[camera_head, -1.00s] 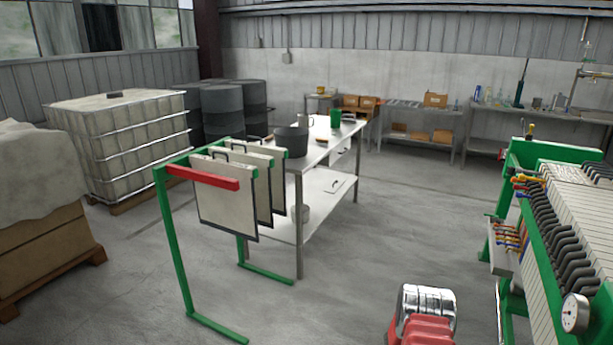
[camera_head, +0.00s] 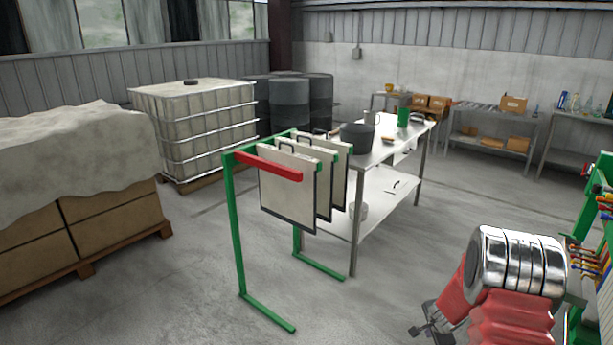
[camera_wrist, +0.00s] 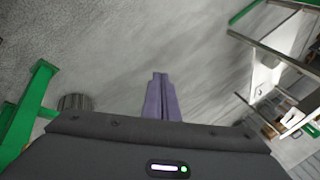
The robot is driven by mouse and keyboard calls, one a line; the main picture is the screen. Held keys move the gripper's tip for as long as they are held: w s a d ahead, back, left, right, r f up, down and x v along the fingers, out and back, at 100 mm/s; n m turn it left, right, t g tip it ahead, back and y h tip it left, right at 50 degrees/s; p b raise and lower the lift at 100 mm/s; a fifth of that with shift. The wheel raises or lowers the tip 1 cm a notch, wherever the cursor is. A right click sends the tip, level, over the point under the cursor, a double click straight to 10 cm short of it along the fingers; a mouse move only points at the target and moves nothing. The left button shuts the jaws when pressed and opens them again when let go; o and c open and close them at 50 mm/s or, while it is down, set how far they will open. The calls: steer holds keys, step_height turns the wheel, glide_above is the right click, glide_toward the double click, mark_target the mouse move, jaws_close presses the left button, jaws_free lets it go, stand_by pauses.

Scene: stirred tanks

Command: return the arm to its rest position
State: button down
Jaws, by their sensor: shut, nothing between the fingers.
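My gripper (camera_wrist: 160,78) shows in the wrist view as two purple fingers lying together. It is shut and empty, pointing over bare grey floor. In the head view, my arm (camera_head: 515,265), with chrome rings and red covers, is folded at the lower right. A small dark part (camera_head: 432,325) shows beside it at the bottom edge; I cannot tell whether it belongs to my gripper.
A green rack (camera_head: 236,220) with hanging framed plates (camera_head: 287,192) stands left of my arm. A steel table (camera_head: 386,150) is behind it. Green-framed equipment (camera_head: 592,215) is close at the right edge. Open floor (camera_head: 395,270) lies between rack and arm.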

steer(key=s+a+r+n+g+y, duration=0.25)
steer(key=s+a+r+n, duration=0.65)
steer(key=a+r, duration=0.6)
steer(key=s+a+r+n+t, duration=0.1)
steer(key=s+a+r+n, duration=0.3)
steer(key=s+r, duration=0.7)
steer(key=s+a+r+n+t, duration=0.2)
steer(key=s+a+r, duration=0.3)
steer(key=s+r, duration=0.6)
steer(key=s+n, duration=0.1)
steer(key=s, duration=0.1)
steer(key=shift+s+r+n, duration=0.3)
steer(key=shift+n, duration=0.1)
steer(key=shift+h, duration=0.25)
